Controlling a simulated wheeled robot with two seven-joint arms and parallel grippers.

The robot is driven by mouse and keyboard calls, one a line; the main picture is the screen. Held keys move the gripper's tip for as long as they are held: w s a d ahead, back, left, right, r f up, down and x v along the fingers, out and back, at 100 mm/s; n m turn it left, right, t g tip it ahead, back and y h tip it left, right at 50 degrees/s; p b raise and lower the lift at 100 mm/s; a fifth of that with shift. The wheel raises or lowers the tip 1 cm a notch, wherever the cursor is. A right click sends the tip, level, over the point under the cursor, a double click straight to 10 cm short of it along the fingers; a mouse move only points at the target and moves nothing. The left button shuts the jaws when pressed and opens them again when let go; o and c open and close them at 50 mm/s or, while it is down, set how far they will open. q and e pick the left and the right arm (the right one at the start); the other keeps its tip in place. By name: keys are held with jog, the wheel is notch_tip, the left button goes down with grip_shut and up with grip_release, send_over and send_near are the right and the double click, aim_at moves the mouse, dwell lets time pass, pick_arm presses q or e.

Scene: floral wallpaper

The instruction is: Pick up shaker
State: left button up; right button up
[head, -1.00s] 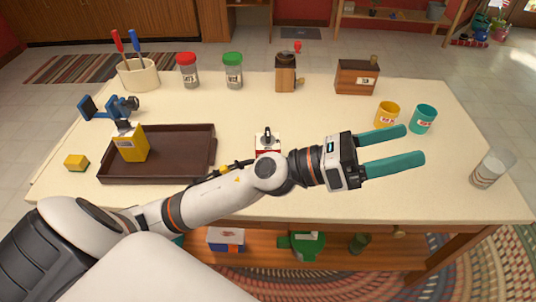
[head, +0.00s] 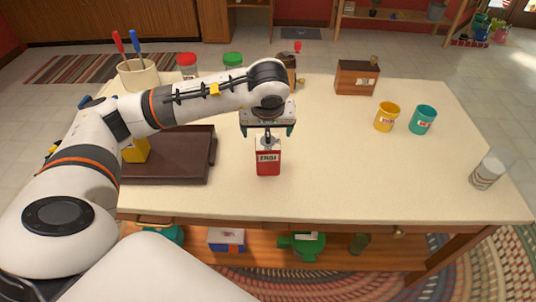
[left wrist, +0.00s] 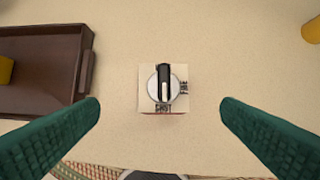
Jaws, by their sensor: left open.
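A red and white box-shaped container (head: 268,160), labelled on its front, stands upright near the table's front middle. In the left wrist view its square pale top (left wrist: 147,75) shows a round metal disc with a black piece. My left gripper (head: 267,131) points down above it, open, with its teal fingers on either side of the top and apart from it. Behind my arm are a red-lidded shaker jar (head: 186,62) and a green-lidded shaker jar (head: 233,60), mostly hidden. My right gripper is not in view.
A brown tray (head: 180,182) lies left of the container, with a yellow box (head: 135,152) partly hidden by my arm. A yellow cup (head: 386,118), a teal cup (head: 424,120) and a clear glass (head: 488,172) stand to the right. The table right of the container is clear.

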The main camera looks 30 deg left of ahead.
aim_at(267, 137)
pick_arm(q)
jog(key=x, duration=0.4)
jog(key=shift+w+f, duration=0.1)
jog(key=shift+f, duration=0.25)
jog(key=shift+p+x, duration=0.75)
jog(key=shift+x, duration=1.85)
jog(key=shift+w+d, duration=0.15)
jog(key=c, duration=1.2)
